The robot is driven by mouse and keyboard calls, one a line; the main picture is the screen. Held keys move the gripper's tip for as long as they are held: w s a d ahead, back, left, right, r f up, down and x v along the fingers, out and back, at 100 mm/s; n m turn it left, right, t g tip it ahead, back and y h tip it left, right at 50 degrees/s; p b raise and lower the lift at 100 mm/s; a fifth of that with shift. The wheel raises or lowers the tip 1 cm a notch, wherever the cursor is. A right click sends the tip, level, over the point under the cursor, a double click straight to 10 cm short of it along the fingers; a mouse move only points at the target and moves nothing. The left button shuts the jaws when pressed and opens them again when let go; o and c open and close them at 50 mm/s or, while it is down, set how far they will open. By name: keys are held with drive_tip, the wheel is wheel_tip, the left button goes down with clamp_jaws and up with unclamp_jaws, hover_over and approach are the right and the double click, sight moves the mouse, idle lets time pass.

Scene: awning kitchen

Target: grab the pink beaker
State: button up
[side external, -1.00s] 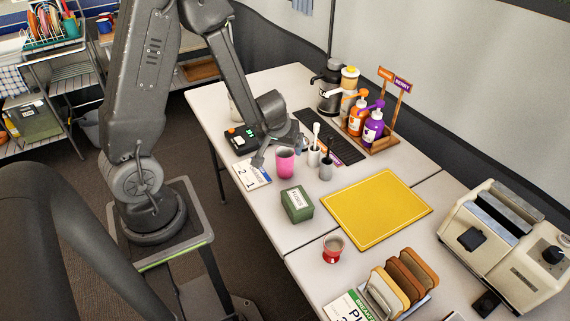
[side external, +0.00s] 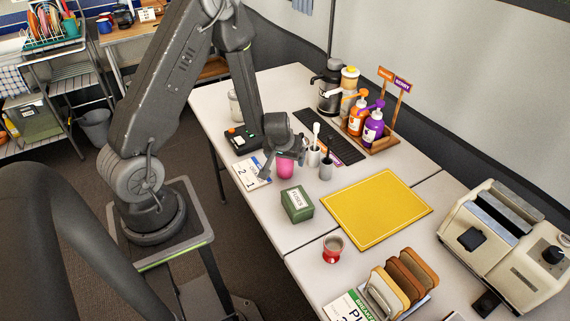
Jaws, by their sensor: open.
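The pink beaker (side external: 286,170) stands upright on the white table, behind the green box. Its upper part is hidden by my gripper (side external: 283,165). My gripper is open, with its fingers down at the beaker's sides; one finger shows at the beaker's left. I cannot tell whether the fingers touch it.
The green box (side external: 297,204) is in front. A number card (side external: 251,172) and a button box (side external: 241,138) lie left. The yellow mat (side external: 377,208) is bare.

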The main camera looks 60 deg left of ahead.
drive_tip(key=c, duration=1)
drive_tip(key=shift+r, duration=0.15)
drive_tip(key=shift+r, duration=0.55)
drive_tip(key=s+a+r, duration=0.7)
drive_tip(key=s+r, duration=0.1)
drive_tip(key=r, duration=0.1)
drive_tip(key=shift+s+a+r, duration=0.25)
drive_tip(key=shift+s+a, duration=0.1)
drive_tip(key=shift+a, duration=0.05)
